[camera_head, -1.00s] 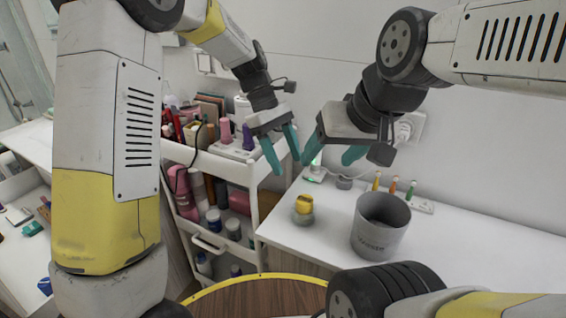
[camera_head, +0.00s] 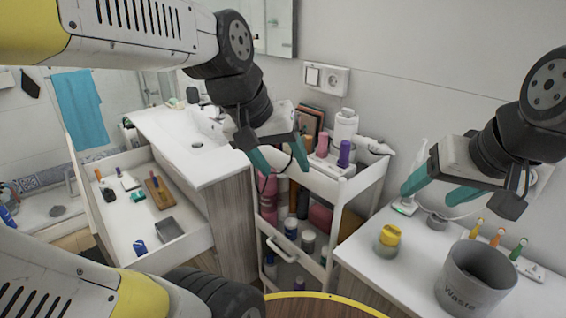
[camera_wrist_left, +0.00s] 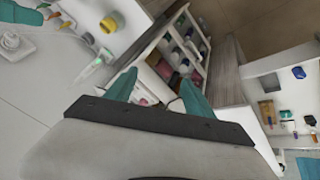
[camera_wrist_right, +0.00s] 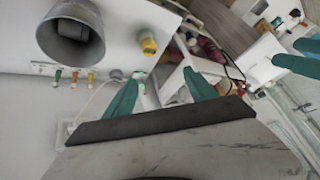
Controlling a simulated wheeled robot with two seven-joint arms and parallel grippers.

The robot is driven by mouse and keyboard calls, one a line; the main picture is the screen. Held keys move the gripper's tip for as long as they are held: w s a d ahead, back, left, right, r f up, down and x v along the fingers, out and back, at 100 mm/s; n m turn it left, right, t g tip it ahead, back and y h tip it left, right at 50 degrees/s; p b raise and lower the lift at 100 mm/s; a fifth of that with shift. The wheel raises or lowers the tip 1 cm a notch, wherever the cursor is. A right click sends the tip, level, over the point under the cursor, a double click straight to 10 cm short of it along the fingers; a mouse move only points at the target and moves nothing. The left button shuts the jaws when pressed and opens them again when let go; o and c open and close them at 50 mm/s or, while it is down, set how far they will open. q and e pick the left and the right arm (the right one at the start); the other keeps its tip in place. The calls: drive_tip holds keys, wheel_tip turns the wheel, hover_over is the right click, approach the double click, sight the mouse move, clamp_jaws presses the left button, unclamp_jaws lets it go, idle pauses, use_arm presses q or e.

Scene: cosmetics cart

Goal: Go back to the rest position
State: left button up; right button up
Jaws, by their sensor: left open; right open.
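My left gripper (camera_head: 280,160) is open and empty in the head view, in the air in front of the cosmetics cart (camera_head: 330,200). Its two teal fingers are spread apart in the left wrist view (camera_wrist_left: 160,90), with the cart shelves between and beyond them. My right gripper (camera_head: 428,190) is open and empty, in the air above the white counter (camera_head: 400,270). Its teal fingers are spread apart in the right wrist view (camera_wrist_right: 160,95). Neither gripper touches anything that I can see.
A grey waste bin (camera_head: 474,280), a yellow-topped jar (camera_head: 388,240) and several small coloured brushes (camera_head: 497,237) stand on the counter. An open drawer (camera_head: 150,215) with small items is at the left, below the sink (camera_head: 195,140). A round wood table edge (camera_head: 320,305) is at the bottom.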

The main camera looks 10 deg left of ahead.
use_arm(q)
drive_tip(key=shift+s+a+f+m+t+y, duration=0.15)
drive_tip(key=shift+s+a+m+t, duration=0.15)
drive_tip(key=shift+s+a, duration=0.25)
drive_tip(key=shift+s+a+f+m+t+y, duration=0.15)
drive_tip(key=shift+s+a+m+t, duration=0.2)
drive_tip(key=shift+s, duration=0.25)
drive_tip(key=shift+r, duration=0.1)
